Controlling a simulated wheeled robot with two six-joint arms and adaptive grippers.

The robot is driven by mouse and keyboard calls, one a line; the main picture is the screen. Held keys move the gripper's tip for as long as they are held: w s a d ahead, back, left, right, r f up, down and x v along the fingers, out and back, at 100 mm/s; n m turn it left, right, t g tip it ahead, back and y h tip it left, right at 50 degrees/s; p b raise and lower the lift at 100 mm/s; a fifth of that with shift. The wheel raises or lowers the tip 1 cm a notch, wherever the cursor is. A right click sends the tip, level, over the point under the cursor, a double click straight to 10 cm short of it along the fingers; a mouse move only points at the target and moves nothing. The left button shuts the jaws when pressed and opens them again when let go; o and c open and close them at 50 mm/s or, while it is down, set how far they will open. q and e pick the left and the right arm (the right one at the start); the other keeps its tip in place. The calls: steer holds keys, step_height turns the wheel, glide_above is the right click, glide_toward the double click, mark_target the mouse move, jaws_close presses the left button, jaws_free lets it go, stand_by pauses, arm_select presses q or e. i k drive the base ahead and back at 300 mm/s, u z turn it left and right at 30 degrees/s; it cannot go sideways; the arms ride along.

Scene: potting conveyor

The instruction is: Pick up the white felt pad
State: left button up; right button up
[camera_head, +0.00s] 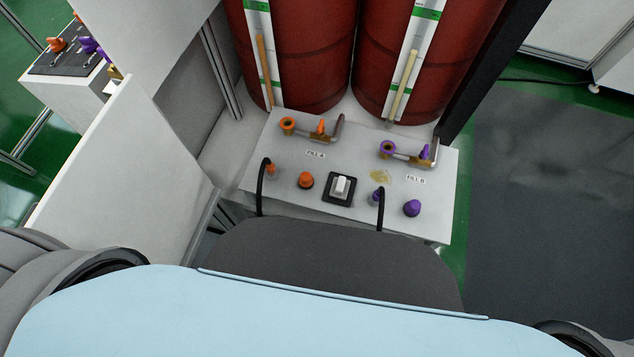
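A small white block-like piece, which looks like the white felt pad (341,186), sits on a black square holder (331,200) at the middle of the white fill panel (262,172). Nothing covers it from above. Neither of my grippers is in view, and nothing is touching the pad.
An orange cap (305,180) and a purple cap (411,208) flank the holder. Behind are orange-handled (321,128) and purple-handled (425,152) taps. Black hoses (260,190) rise at the front. A yellowish spill (380,176) lies right of the pad. Red tanks (300,60) stand behind.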

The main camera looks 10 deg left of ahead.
mark_target(339, 188)
steer(key=u, duration=0.85)
steer(key=k, duration=1.05)
steer(key=z, duration=1.7)
